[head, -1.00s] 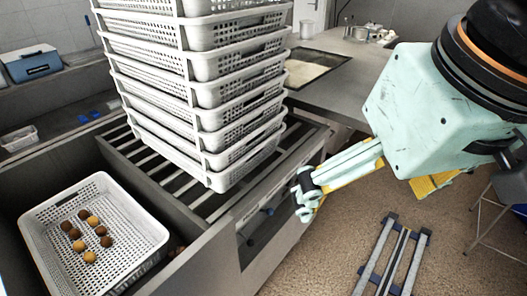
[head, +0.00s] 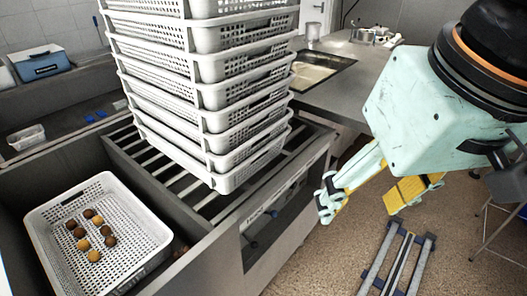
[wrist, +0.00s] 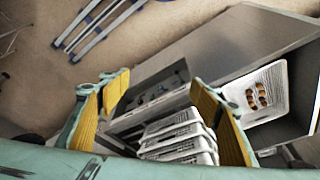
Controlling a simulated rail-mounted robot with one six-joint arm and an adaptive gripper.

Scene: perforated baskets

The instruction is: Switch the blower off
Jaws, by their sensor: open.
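The blower's controls seem to sit in a recessed dark panel (head: 275,212) on the front of the metal cabinet. A small dark bluish knob or lever (head: 252,244) shows at its lower left; its setting is too small to read. The panel also shows in the wrist view (wrist: 152,88), between my fingers, with small dark controls in it. My gripper (head: 362,200) is open and empty, to the right of the panel and in front of the cabinet, apart from it. In the wrist view my gripper (wrist: 158,88) has its two yellow-padded fingers spread wide.
A tall stack of white perforated baskets (head: 205,120) stands on the slatted cabinet top. A white basket (head: 130,262) with several brown and yellow balls lies at left. A blue-and-grey frame (head: 395,262) stands on the floor below my gripper. The floor before the cabinet is otherwise clear.

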